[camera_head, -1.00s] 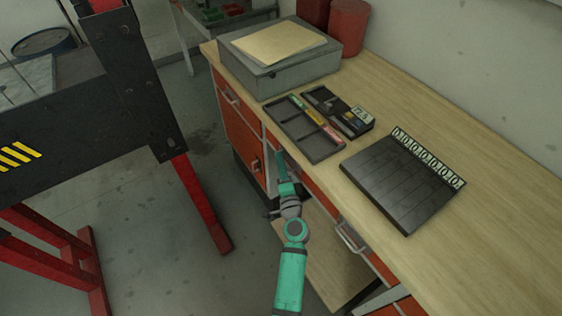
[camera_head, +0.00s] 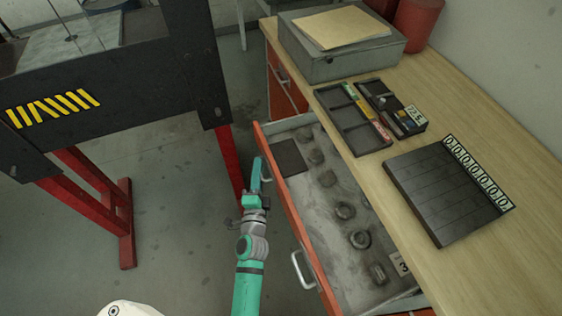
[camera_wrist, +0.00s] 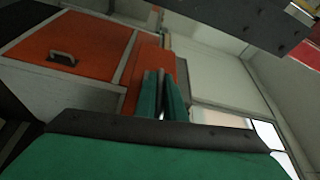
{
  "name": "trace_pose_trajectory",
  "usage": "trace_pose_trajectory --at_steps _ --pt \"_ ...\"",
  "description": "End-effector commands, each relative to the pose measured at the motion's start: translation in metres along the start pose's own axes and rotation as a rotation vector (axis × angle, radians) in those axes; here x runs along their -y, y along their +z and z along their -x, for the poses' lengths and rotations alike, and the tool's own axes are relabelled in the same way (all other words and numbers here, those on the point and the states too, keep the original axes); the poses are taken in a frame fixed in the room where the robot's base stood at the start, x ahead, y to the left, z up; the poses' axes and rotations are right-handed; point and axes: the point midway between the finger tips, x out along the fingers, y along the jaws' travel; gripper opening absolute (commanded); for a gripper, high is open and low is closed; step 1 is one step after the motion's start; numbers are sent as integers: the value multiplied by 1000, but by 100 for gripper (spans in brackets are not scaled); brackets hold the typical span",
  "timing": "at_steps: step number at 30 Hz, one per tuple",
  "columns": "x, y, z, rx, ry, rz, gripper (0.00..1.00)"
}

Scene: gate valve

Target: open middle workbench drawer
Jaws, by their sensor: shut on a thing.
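The middle workbench drawer, with an orange front (camera_head: 290,228), stands pulled well out in the head view. Its grey inside shows a dark flat pad and several small dark round or blocky parts. My gripper (camera_head: 261,172) is at the far end of the drawer front, shut on the drawer's far handle, which its fingers mostly hide. The drawer's near handle (camera_head: 301,270) is free. In the wrist view my gripper's teal fingers (camera_wrist: 164,97) are close together against an orange front; the handle between them is hard to make out.
The wooden workbench top (camera_head: 460,120) carries a grey box (camera_head: 340,55), a small parts tray (camera_head: 355,125) and a dark slatted panel (camera_head: 440,190). A black and red frame (camera_head: 120,80) stands close left of my arm, with a strip of floor between.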

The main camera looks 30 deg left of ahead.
Motion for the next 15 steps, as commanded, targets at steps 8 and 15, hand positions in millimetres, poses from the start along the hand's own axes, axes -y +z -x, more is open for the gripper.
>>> trace_pose_trajectory --at_steps 8,15 --pt "11 53 22 -1 -1 -3 0" --pt "16 76 31 -1 -2 -1 0"
